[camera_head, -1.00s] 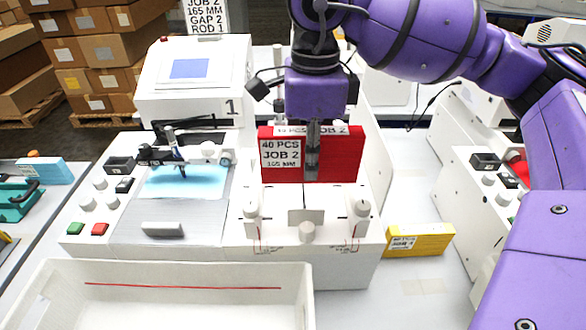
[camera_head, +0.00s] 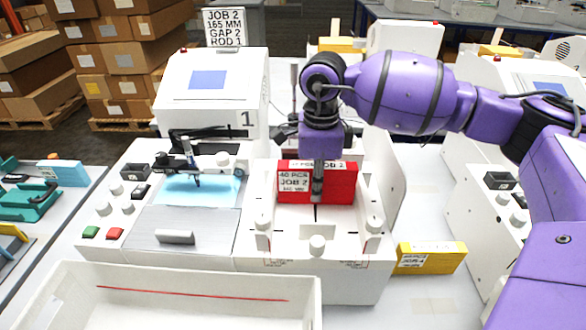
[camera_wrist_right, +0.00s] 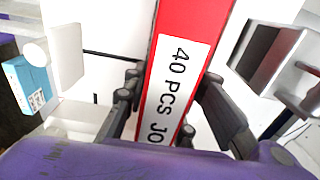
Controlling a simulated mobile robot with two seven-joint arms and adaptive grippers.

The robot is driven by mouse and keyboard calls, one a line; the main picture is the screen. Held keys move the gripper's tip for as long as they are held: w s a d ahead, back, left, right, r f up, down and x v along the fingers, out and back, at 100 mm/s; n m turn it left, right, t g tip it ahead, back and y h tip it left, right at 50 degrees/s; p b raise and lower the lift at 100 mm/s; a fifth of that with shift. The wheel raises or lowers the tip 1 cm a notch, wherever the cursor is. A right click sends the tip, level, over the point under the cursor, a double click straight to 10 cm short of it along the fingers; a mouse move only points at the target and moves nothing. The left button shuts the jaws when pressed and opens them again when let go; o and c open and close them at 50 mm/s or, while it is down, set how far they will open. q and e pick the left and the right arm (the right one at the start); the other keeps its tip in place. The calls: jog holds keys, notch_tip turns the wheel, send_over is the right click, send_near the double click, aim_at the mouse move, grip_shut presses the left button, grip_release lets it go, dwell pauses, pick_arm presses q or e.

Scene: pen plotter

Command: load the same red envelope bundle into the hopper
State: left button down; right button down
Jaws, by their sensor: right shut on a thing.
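The red envelope bundle (camera_head: 343,187) has a white label reading 40 PCS JOB 2. My right gripper (camera_head: 317,192) is shut on it from above, with a dark finger down its front face. The bundle is upright at the hopper (camera_head: 347,244) of machine 1, between its side walls and behind the two front knobs. I cannot tell whether its bottom touches the hopper floor. In the right wrist view the bundle (camera_wrist_right: 176,75) stands between the dark fingers (camera_wrist_right: 165,105). My left gripper is not in view.
Machine 1 (camera_head: 212,95) has a pen over blue paper (camera_head: 205,189) left of the hopper. A white tray (camera_head: 190,310) stands in front. A yellow bundle (camera_head: 432,258) lies right of the hopper. A second machine (camera_head: 480,190) stands further right. A JOB 2 sign (camera_head: 224,27) stands behind.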

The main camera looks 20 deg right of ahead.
jog(key=shift+f, duration=0.2)
jog(key=c, duration=1.7)
grip_release()
jog(key=shift+c, duration=0.2)
notch_tip(320, 180, up, 12)
jog(key=shift+r, duration=0.25)
